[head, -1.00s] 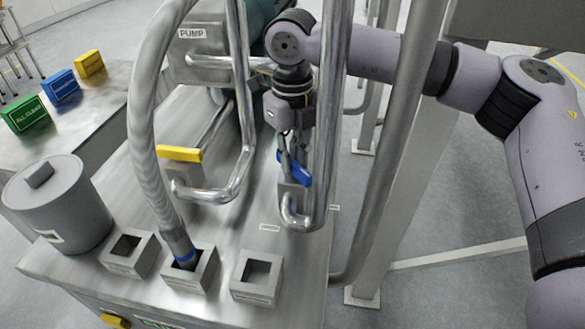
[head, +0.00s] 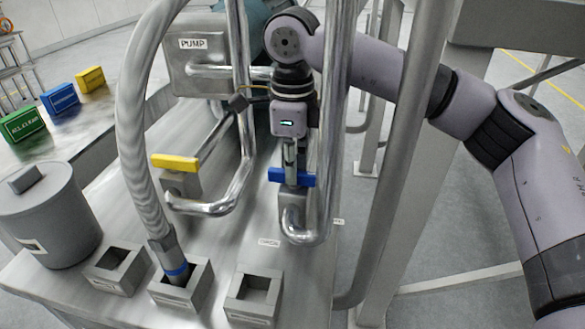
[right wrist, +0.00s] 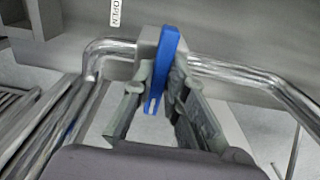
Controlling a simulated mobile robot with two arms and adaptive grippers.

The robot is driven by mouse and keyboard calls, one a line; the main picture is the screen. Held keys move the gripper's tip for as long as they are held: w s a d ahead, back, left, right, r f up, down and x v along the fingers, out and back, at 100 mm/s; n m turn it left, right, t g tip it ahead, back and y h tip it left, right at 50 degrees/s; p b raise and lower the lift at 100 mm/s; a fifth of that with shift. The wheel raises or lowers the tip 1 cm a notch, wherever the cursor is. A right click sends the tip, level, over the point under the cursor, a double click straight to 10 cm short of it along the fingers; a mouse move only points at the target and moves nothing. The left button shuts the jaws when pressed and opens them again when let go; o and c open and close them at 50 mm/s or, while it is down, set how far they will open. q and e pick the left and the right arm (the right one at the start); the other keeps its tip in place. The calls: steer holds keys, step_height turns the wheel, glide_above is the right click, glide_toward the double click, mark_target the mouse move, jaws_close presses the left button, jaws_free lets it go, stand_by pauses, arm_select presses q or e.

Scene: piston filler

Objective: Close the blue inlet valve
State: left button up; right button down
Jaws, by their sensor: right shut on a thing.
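The blue inlet valve handle (head: 291,178) sits on a grey valve block beside a bent metal pipe. It lies crosswise in the head view, roughly in line with the yellow handle. My right gripper (head: 291,168) comes down on it from above and is shut on it. In the right wrist view the blue handle (right wrist: 164,62) stands between the two fingers of my right gripper (right wrist: 167,88). The gripper hides part of the handle's middle in the head view. My left gripper is not in view.
A yellow valve handle (head: 175,162) is to the left. A ribbed hose (head: 130,130) ends in the middle of several square sockets. A grey lidded pot (head: 45,215) stands at left. Vertical pipes (head: 330,110) flank my right arm closely. A label (right wrist: 115,12) reads OPEN.

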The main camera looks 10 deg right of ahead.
stand_by(0.6)
steer(key=c, duration=1.6)
jaws_free()
step_height(320, 180, up, 12)
